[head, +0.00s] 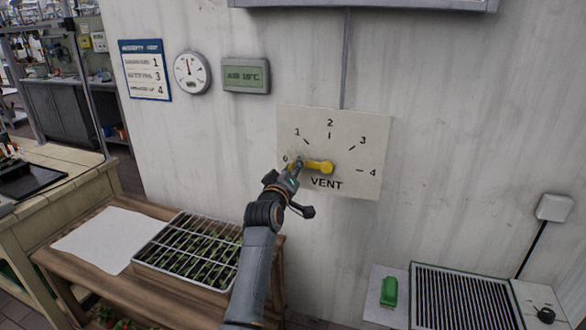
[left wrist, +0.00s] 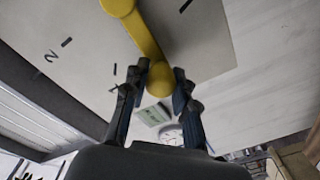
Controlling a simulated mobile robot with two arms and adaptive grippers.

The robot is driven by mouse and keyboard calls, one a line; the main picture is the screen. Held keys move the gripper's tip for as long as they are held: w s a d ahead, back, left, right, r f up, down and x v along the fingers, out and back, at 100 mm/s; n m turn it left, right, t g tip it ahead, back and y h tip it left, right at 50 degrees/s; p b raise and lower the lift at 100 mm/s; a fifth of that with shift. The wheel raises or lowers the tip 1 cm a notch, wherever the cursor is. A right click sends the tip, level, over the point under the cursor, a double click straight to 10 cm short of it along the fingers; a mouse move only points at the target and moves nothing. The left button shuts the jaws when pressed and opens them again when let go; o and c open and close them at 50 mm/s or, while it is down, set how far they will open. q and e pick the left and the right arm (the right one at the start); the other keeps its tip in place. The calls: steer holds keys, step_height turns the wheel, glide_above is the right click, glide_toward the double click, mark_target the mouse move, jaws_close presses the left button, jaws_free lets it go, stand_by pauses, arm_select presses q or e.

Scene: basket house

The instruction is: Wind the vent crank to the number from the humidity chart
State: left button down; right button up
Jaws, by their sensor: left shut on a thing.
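The yellow vent crank (head: 318,166) is mounted on a pale vent panel (head: 350,125) marked 0 to 4. Its arm points left from the hub, towards the 0. My left gripper (head: 295,164) is shut on the crank's knob end beside the 0. In the left wrist view the two fingers stand either side of the yellow knob (left wrist: 160,80). The humidity chart (head: 145,70) on the wall lists 1, 3 and 4 from top to bottom; its words are too small to read surely. A round gauge (head: 192,72) beside it has its needle near upright. My right gripper is not in view.
A wooden bench (head: 110,285) below holds a seedling tray (head: 190,252) and a white sheet (head: 105,238). A slatted grey unit (head: 465,297) and a green object (head: 388,291) are at lower right.

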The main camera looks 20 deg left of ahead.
arm_select(q)
steer(key=shift+r+m+p, duration=0.9)
steer(key=shift+m, duration=0.1)
steer(key=shift+d+r+m+p, duration=0.2)
steer(key=shift+r+m+p, duration=0.3)
steer(key=shift+m, duration=0.1)
steer(key=shift+d+r+m+p, duration=0.15)
steer(key=shift+r+m+p, duration=0.25)
steer(key=shift+m, duration=0.2)
steer(key=m+p, duration=0.1)
steer(key=d+r+m, duration=0.1)
steer(key=shift+r+m+p, duration=0.2)
steer(key=shift+m+p, duration=0.15)
steer(key=shift+m, duration=0.05)
steer(key=shift+d+r+m+p, duration=0.25)
steer(key=shift+d+m+p, duration=0.1)
steer(key=shift+m, duration=0.35)
steer(key=c, duration=1)
jaws_free()
